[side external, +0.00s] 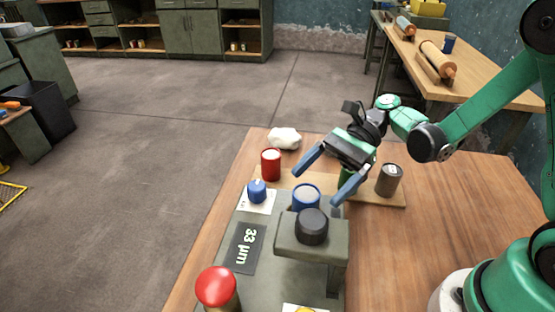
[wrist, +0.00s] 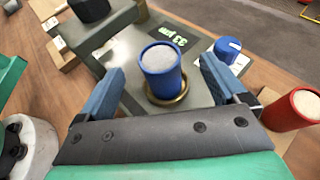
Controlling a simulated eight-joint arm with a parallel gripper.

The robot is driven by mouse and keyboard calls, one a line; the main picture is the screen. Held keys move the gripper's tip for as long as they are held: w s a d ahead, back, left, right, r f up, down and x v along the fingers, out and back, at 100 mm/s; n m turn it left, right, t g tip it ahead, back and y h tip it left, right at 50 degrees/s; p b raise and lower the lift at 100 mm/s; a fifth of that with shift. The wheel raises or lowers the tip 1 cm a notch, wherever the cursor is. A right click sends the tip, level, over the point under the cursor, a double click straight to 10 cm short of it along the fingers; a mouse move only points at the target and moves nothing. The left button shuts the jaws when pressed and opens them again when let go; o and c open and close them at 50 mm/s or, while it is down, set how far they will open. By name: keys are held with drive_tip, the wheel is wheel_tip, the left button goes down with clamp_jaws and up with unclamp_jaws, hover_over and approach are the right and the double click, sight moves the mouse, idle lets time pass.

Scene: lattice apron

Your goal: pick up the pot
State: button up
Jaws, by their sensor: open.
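A blue pot (side external: 306,199) with pale grey contents stands upright on the grey apparatus, behind its raised block. The wrist view shows the blue pot (wrist: 161,75) seated on a round brass ring (wrist: 167,95). My gripper (side external: 320,187) is open, with its blue fingers reaching down toward the pot. In the wrist view my gripper (wrist: 163,70) has one finger on each side of the pot, with gaps between. Nothing is held. A red pot (side external: 270,164) with white contents and a grey pot (side external: 390,180) stand farther off.
The raised block (side external: 290,236) carries a black knob (side external: 312,226) close to the blue pot. A blue knob (side external: 257,191), a "33 µm" display (side external: 245,248) and a red-topped part (side external: 217,288) lie leftward. A white lump (side external: 285,138) sits behind. The table's right side is clear.

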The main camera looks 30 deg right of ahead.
sight(296, 206)
drive_tip(key=shift+x, duration=2.75)
drive_tip(key=shift+c, duration=0.2)
clamp_jaws()
drive_tip(key=shift+r, duration=0.15)
